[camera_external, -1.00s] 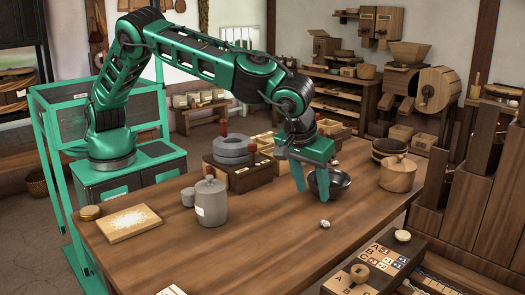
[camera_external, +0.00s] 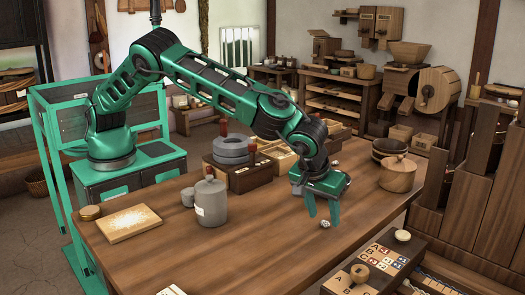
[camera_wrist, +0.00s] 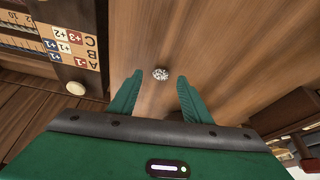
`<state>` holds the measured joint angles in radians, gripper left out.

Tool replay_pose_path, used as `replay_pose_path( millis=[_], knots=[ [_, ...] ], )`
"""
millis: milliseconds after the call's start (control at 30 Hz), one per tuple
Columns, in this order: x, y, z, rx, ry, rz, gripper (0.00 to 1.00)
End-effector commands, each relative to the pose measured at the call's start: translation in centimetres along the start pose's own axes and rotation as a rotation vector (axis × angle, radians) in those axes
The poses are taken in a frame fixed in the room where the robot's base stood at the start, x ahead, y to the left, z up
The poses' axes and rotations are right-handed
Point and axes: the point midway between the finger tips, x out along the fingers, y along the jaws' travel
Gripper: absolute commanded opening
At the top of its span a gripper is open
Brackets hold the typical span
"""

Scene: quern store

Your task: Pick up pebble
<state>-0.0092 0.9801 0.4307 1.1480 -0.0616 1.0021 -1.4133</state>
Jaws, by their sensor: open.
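The pebble (camera_external: 325,224) is small, whitish and speckled, and lies on the wooden table (camera_external: 250,245). My gripper (camera_external: 322,214) is open and points down just above and around the pebble in the external view. In the wrist view, the pebble (camera_wrist: 160,74) shows between and slightly beyond the tips of my two green fingers (camera_wrist: 160,82). Nothing is held, and I cannot tell whether a finger touches the pebble.
A grey jar (camera_external: 211,204) and a flour-dusted board (camera_external: 130,223) stand left. A board with lettered tiles (camera_external: 385,258) is at the front right; it also shows in the wrist view (camera_wrist: 72,35). Table around the pebble is clear.

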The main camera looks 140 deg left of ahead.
Motion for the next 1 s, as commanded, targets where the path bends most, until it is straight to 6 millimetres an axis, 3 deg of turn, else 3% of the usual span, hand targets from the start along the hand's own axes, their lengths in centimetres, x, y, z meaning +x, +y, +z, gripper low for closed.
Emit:
replay_pose_path(
  millis=[133,367,567,1000],
  knots=[
    [1.9,0.0,0.0,0.0,0.0,-0.002,0.44],
    [2.2,0.0,0.1,0.001,0.0,0.0,0.44],
    [2.2,0.0,0.1,0.001,0.0,0.0,0.01],
    [1.9,0.0,-0.1,0.0,0.0,0.001,0.01]
  ],
)
